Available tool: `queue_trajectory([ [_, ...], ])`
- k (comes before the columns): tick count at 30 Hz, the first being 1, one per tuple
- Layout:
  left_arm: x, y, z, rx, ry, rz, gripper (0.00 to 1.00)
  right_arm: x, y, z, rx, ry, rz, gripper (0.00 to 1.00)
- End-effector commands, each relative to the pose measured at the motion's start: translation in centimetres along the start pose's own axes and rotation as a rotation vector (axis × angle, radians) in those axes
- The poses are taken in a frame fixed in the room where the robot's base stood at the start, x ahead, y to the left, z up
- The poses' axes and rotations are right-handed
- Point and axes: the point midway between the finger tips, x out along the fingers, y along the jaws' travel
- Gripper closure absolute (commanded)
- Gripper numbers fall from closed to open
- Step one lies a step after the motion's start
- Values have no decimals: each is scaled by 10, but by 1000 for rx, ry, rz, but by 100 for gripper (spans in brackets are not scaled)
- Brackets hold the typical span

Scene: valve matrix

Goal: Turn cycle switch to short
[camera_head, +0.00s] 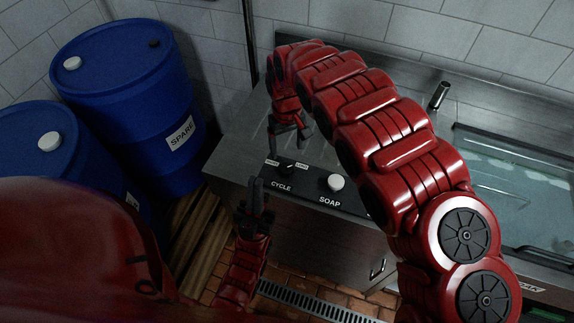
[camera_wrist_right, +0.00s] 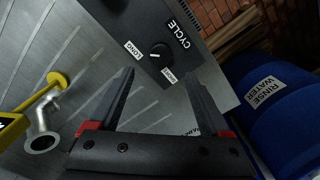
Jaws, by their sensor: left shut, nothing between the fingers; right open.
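The cycle switch (camera_head: 287,168) is a small black round knob on the dark control panel, between SHORT at its left and LONG at its right in the head view. In the right wrist view the cycle switch (camera_wrist_right: 160,52) shows a white pointer mark that seems turned nearer LONG than SHORT. My right gripper (camera_head: 290,130) is above and behind the panel, its fingers apart; in its wrist view the open fingers (camera_wrist_right: 158,72) point toward the switch with nothing between them. My left gripper (camera_head: 257,184) is shut and empty, upright beside the panel's left front edge.
A white soap knob (camera_head: 335,183) is right of the switch. Blue drums (camera_head: 125,75) stand at the left. A sink basin (camera_head: 510,170) is at the right. A yellow-handled valve (camera_wrist_right: 57,80) shows in the wrist view. My right arm arches over the counter.

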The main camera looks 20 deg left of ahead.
Motion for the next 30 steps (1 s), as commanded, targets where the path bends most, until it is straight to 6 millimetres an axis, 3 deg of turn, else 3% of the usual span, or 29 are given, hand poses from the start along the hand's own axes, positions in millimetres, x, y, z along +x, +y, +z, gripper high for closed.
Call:
queue_trajectory([
  [3, 5, 0, -1, 0, 1, 0, 100, 29, -2, 1, -1, -2, -3, 19],
  [15, 23, -1, -4, 0, 0, 0, 100, 79, -1, 0, -2, 0, -3, 19],
  [29, 24, -1, -4, 0, 1, 0, 100, 88, 0, 0, 0, 1, 0, 19],
  [30, 24, -1, -4, 0, 1, 0, 100, 88, 0, 0, 0, 1, 0, 22],
])
